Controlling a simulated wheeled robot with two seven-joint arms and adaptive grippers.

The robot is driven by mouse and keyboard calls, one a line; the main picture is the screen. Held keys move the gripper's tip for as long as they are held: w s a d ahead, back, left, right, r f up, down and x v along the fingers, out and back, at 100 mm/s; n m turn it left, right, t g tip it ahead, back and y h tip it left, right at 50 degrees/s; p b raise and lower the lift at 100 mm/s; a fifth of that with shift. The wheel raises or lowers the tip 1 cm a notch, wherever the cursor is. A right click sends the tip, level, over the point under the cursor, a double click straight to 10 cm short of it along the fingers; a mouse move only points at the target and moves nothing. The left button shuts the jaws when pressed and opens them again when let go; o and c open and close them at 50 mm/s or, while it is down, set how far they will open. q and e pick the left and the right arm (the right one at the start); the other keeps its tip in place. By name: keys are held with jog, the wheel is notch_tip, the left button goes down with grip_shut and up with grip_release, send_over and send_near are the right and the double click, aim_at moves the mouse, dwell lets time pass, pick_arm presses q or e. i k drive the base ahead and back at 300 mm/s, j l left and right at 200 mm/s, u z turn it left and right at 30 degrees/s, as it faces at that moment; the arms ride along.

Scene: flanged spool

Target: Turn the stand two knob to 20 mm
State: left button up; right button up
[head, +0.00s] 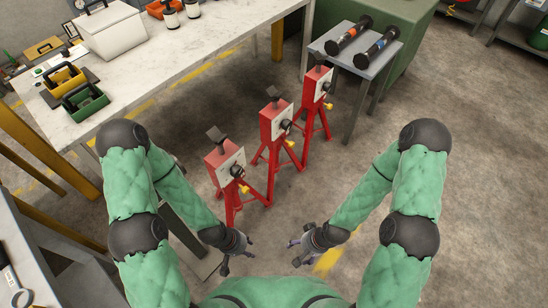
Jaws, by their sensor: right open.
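Three red tripod stands are on the floor in a slanting row, each with a red head, a pale front plate, a dark knob and a dark top rest. The near stand (213,159), the middle stand (268,124) and the far stand (311,82) are upright. The middle stand has a dark knob (286,125) on its plate. No stand number or scale is readable. My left gripper (240,257) is open and empty, low and in front of the near stand. My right gripper (291,252) is open and empty to its right. Neither touches a stand.
A long workbench (190,62) with boxes and totes runs behind the stands at left. A small grey table (373,65) at the back right carries two dark-ended cylinders (349,35). A green cabinet (415,30) stands beyond. The floor right of the stands is clear.

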aim_at(286, 125)
jog(key=i+l+u, duration=0.25)
jog(key=i+l, duration=0.15)
jog(key=l, duration=0.2)
jog(key=i+l+u, duration=0.1)
jog(key=l, duration=0.25)
jog(key=i+l+u, duration=0.1)
jog(key=i+l, duration=0.15)
